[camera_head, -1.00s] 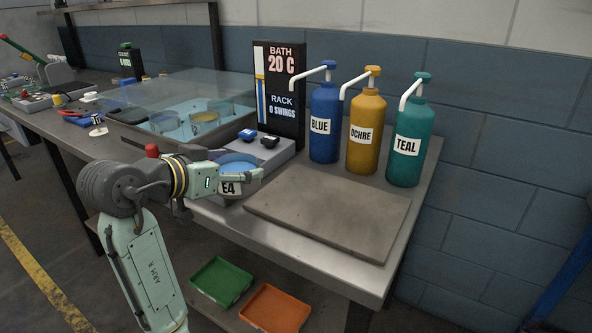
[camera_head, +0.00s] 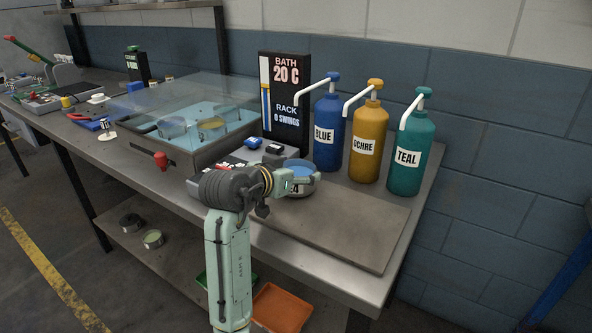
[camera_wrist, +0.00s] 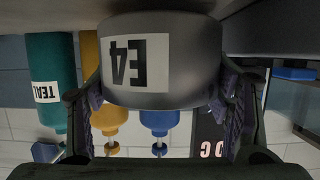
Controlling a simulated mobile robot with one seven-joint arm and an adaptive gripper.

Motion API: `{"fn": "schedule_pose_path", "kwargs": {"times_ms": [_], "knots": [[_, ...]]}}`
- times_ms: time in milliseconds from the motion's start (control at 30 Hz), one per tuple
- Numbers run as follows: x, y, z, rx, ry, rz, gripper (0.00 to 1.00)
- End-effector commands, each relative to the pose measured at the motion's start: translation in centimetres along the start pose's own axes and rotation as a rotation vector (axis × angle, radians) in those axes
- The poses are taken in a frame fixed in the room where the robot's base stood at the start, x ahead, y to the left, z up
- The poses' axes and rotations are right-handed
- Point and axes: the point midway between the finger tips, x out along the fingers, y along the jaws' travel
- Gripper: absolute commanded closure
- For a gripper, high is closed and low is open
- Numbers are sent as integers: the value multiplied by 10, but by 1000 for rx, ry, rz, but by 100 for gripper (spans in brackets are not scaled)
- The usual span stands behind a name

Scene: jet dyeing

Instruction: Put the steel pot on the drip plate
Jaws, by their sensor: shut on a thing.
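The steel pot (camera_head: 302,190) holds blue liquid and carries an E4 label. My gripper (camera_head: 296,182) is shut on its sides, and the pot looks upright. In the wrist view the pot (camera_wrist: 190,50) fills the upper middle between the two fingers, with the picture upside down. A flat grey-brown plate (camera_head: 355,225), which I take as the drip plate, lies on the bench before the bottles. The pot shows at the plate's back left end. I cannot tell whether it touches the plate or hangs above it. The rest of the plate is bare.
Blue (camera_head: 329,130), ochre (camera_head: 367,140) and teal (camera_head: 408,150) pump bottles stand behind the plate. A black bath display (camera_head: 285,100) and a glass-covered bath (camera_head: 190,115) are to the left. An orange tray (camera_head: 282,308) sits below the bench.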

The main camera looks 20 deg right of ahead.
Motion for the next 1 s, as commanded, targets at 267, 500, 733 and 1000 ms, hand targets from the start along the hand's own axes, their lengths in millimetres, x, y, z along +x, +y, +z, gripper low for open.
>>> {"fn": "schedule_pose_path", "kwargs": {"times_ms": [267,500,733,1000], "knots": [[2,0,6,4,6,-2,75],[4,0,11,2,2,-1,27],[3,0,10,2,2,-1,12],[3,0,10,1,2,-1,8]]}}
